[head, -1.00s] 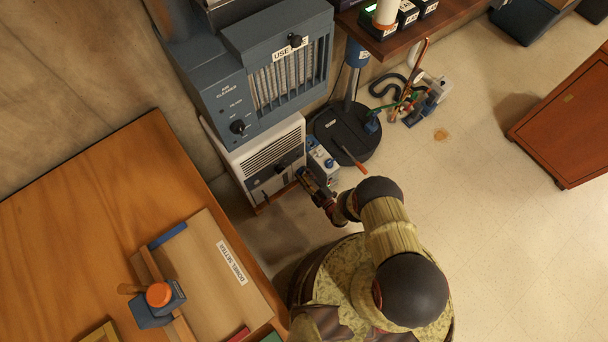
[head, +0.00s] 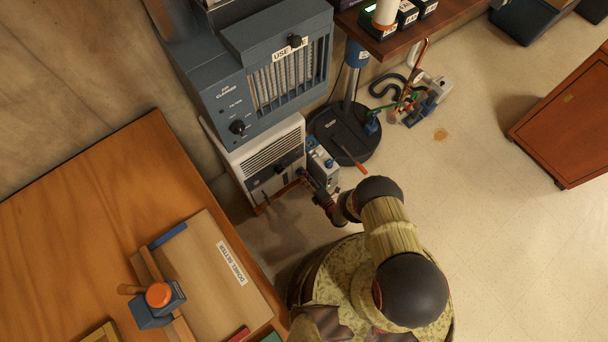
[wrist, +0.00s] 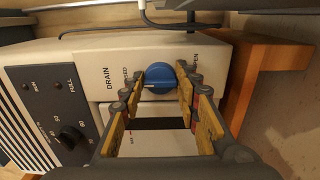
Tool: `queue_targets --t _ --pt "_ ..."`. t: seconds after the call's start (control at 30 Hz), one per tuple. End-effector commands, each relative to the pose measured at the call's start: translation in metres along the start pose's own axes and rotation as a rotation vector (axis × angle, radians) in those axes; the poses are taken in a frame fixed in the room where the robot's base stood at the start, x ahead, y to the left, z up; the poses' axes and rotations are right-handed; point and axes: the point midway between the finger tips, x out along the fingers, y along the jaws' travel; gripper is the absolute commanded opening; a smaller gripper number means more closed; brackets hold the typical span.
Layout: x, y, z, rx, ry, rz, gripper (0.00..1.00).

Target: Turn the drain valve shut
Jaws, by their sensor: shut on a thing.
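The drain valve is a blue knob (wrist: 158,74) on a cream panel marked DRAIN in the wrist view. A partly covered closed label is to its left and an open label to its right. A pale mark shows on the knob's lower left. My gripper (wrist: 162,86) is shut on the knob, one yellow-padded finger on each side. In the head view my gripper (head: 315,184) is at the lower right of the white dehumidifier-like unit (head: 265,150), and the knob is hidden there.
A grey box with a blue knob (head: 322,163) stands close beside my gripper. A round black base (head: 345,133) with a red-tipped lever is behind it. A wooden bench (head: 90,200) lies to the left. Open floor (head: 480,230) is to the right.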

Motion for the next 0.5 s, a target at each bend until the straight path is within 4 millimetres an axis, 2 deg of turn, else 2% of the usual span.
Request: queue_targets --t 0.37,0.4,0.5 --pt "-0.002 -0.0024 -0.0018 -0.002 0.001 -0.006 0.07" --pt "-0.0021 -0.0024 -0.0019 -0.002 0.001 -0.006 0.33" --pt "-0.0019 -0.0022 -0.0017 -0.002 0.001 -0.005 0.39"
